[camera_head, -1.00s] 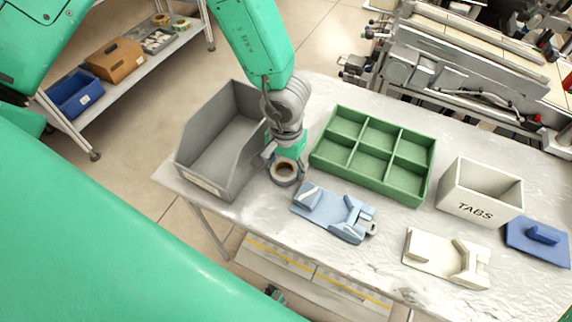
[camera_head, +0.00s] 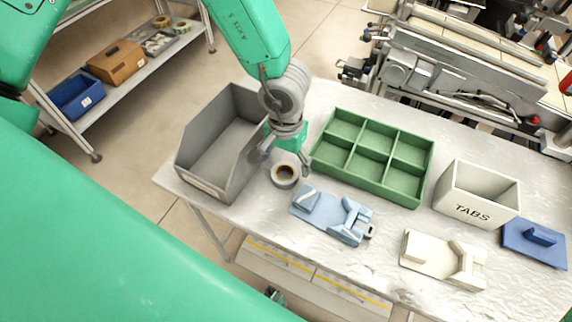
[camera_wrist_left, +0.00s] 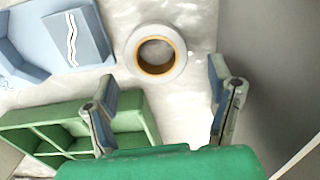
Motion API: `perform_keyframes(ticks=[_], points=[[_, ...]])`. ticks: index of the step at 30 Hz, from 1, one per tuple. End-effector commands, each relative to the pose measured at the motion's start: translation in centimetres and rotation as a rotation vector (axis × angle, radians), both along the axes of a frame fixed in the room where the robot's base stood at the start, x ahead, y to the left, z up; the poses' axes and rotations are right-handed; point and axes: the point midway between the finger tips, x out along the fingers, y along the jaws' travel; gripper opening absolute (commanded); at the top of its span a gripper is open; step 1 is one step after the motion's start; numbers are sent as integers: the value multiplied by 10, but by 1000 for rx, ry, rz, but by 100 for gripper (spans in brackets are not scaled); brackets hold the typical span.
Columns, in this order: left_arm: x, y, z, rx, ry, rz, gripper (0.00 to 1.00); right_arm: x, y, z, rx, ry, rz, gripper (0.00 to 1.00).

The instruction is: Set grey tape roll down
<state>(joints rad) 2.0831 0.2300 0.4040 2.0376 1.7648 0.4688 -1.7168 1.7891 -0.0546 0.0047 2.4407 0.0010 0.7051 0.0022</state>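The grey tape roll (camera_head: 285,175) lies flat on the table between the grey bin and the light blue fixture. It has an orange-brown core, and it also shows in the left wrist view (camera_wrist_left: 176,68). My left gripper (camera_head: 287,158) is above and just behind the roll. In the left wrist view my left gripper (camera_wrist_left: 163,95) has its fingers spread wide, with nothing between them, and the roll lies apart beyond the fingertips. My right gripper is not in view.
A grey open bin (camera_head: 185,158) stands close on the left. A green divided tray (camera_head: 331,172) is to the right.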

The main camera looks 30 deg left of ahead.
Motion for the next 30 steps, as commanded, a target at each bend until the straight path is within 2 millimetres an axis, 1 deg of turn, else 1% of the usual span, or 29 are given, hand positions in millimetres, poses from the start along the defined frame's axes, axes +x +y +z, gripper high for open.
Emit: perform_keyframes(ticks=[1,6,9,12,13,14,15,17,19,21,24,27,29,30], points=[[1,0,16,-4,-3,4,75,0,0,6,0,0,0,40],[1,0,53,-5,-3,3,75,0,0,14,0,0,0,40],[1,0,69,-3,-2,1,75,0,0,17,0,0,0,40],[1,0,80,-1,0,2,75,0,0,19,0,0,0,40],[1,0,83,-2,0,1,75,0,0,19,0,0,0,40],[1,0,85,-2,0,1,65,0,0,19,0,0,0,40],[1,0,87,-2,-3,-1,61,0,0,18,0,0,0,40],[-1,-2,90,0,-15,-6,61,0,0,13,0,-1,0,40],[-6,-4,93,1,-39,-14,61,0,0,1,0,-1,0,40],[-13,-6,96,7,-67,-18,61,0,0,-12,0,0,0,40],[-23,-6,101,11,-101,-14,61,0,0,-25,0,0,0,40],[-29,-4,103,13,-120,-7,61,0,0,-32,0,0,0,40],[-30,-3,101,12,-125,-4,61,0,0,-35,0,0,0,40],[-30,-3,96,13,-125,-3,61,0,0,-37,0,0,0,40]])
